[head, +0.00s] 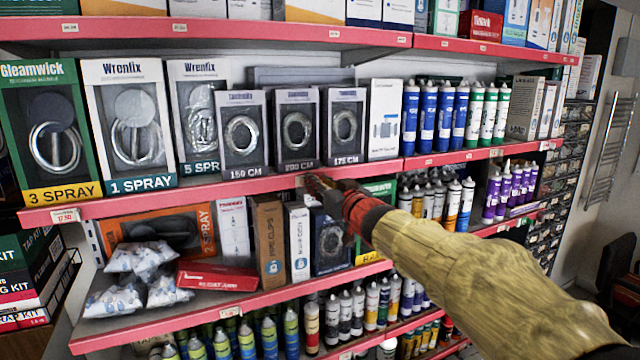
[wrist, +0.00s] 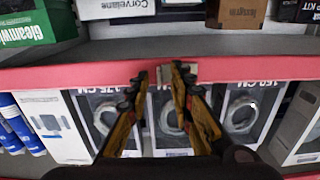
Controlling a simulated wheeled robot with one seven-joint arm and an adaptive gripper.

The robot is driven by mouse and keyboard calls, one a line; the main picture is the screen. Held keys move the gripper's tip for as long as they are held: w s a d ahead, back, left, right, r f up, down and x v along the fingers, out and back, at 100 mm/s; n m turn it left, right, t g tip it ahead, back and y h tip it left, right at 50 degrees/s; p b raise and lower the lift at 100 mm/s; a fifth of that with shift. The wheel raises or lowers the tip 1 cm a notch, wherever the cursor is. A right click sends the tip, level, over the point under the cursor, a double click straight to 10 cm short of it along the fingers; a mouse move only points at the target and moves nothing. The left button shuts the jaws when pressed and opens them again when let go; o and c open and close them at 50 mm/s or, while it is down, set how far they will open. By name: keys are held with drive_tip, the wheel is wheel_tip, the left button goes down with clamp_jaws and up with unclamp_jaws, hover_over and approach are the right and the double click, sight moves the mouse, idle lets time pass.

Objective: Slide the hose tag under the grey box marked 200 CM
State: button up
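The grey box marked 200 CM (head: 296,130) stands on the upper shelf between the 150 CM box (head: 242,135) and the 175 CM box (head: 344,127). In the upside-down wrist view its front (wrist: 170,125) is partly hidden behind my fingers. A small pale tag (head: 299,181) is on the red shelf edge below the 200 CM box. It also shows in the wrist view (wrist: 164,78), between my fingertips. My gripper (head: 317,183) is at that edge, fingers apart on either side of the tag (wrist: 160,77). A gap shows beside the left finger; contact with the right finger is unclear.
The red shelf edge (head: 235,188) runs across the front, with other price tags at its left end (head: 65,215) and farther right (head: 410,163). A white box (head: 384,120) stands right of the 175 CM box. Cartons and plastic bags (head: 145,260) fill the shelf below.

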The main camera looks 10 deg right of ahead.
drive_tip(key=s+d, duration=0.2)
drive_tip(key=s, duration=0.9)
drive_tip(key=shift+s+d, duration=0.2)
drive_tip(key=shift+s, duration=0.2)
